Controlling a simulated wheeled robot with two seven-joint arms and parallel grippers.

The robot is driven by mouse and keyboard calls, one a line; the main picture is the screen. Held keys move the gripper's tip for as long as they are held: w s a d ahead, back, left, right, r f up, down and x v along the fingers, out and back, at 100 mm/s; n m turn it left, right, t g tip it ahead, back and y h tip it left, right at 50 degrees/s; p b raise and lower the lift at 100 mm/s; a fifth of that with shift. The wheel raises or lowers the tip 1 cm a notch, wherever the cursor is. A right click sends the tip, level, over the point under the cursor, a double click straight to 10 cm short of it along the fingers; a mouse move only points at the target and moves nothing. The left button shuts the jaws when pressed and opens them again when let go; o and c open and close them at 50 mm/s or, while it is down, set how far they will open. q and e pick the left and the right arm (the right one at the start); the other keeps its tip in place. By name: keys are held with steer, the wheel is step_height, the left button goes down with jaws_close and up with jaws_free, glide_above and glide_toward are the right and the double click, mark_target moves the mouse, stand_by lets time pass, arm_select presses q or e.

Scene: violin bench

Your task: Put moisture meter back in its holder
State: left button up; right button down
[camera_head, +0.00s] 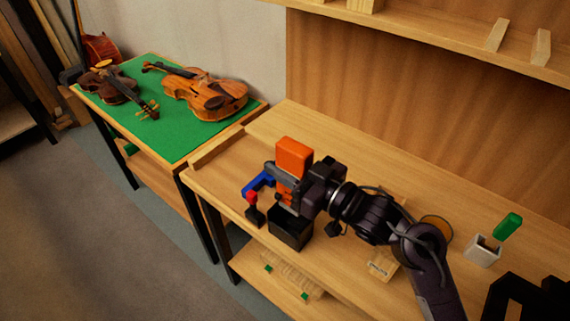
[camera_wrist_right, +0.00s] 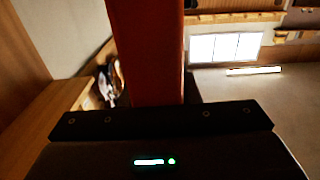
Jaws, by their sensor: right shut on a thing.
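The moisture meter appears to be the upright orange block (camera_head: 293,155), held in my right gripper (camera_head: 284,181) near the left end of the bench. My right gripper is shut on it, with the meter's top standing above the fingers. In the right wrist view the meter (camera_wrist_right: 147,50) rises as a red-orange block beyond the gripper body. An open black box (camera_head: 290,232), which looks like the holder, is just below the gripper. The meter's lower end is partly hidden by the gripper, so I cannot tell whether it touches the box. My left gripper is not in view.
A blue tool (camera_head: 258,183) and a red-topped black item (camera_head: 254,208) are close left of the box. A green-topped table (camera_head: 182,140) with violins adjoins at left. A shelf (camera_head: 430,38) runs above.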

steer(key=shift+f, duration=0.6)
steer(key=c, duration=1.1)
jaws_free()
steer(key=shift+r, duration=0.7)
steer(key=shift+b+v, duration=1.15)
steer(key=shift+v, duration=4.9)
